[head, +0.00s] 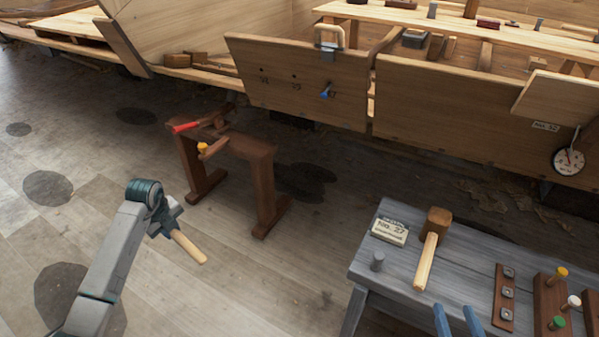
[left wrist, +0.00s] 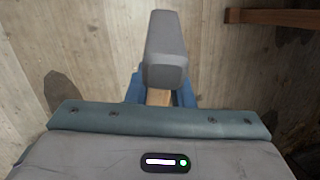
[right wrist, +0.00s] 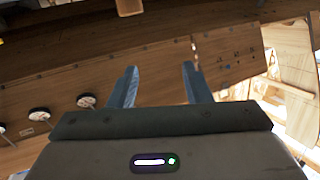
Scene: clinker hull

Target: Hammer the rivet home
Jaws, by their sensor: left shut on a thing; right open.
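My left gripper (head: 170,222) is shut on a hammer (head: 188,247), above the floor left of the hull. Its wooden handle shows in the head view; its grey head (left wrist: 165,50) shows beyond the blue fingers in the left wrist view. A blue-headed peg (head: 326,91), which looks like the rivet, sticks out of the hull plank (head: 290,72). How deep it sits is unclear. Dark holes lie left of it. My right gripper (head: 457,318) is open and empty over the grey bench's front edge; its spread fingers also show in the right wrist view (right wrist: 158,85).
The grey bench (head: 395,275) holds a wooden mallet (head: 430,250), a No. 27 sign (head: 389,231) and coloured pegs (head: 560,272). A brown trestle (head: 240,148) stands before the hull. A clamp (head: 328,40) grips the plank top. Floor between trestle and bench is clear.

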